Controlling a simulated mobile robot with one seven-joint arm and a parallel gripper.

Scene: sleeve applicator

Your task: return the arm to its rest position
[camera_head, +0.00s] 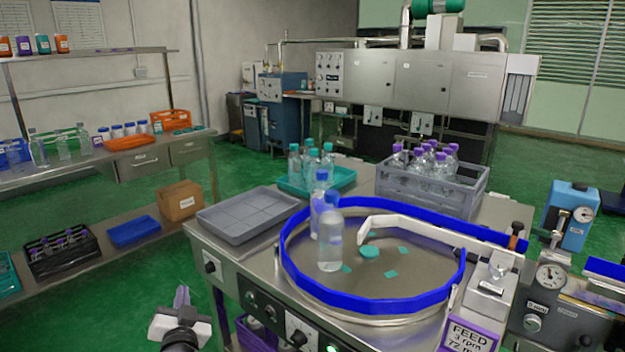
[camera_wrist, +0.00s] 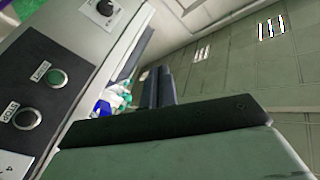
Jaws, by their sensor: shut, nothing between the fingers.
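My gripper (camera_head: 182,296) shows low in the head view, left of the steel machine's front panel (camera_head: 262,305) and above the green floor. Its fingers point upward in the picture, close together, with nothing held. In the wrist view my gripper (camera_wrist: 158,86) shows as two dark fingers side by side, shut and empty. The machine's panel with a knob and push buttons (camera_wrist: 58,78) fills the left of that view. Most of my arm is out of sight.
A blue-rimmed round table (camera_head: 375,304) holds clear bottles (camera_head: 330,243) and teal pieces. A grey tray (camera_head: 248,214), a teal tray of bottles (camera_head: 340,177) and a grey crate (camera_head: 465,196) stand behind. Shelves (camera_head: 95,165) are at left. Open floor (camera_head: 190,235) lies between shelves and machine.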

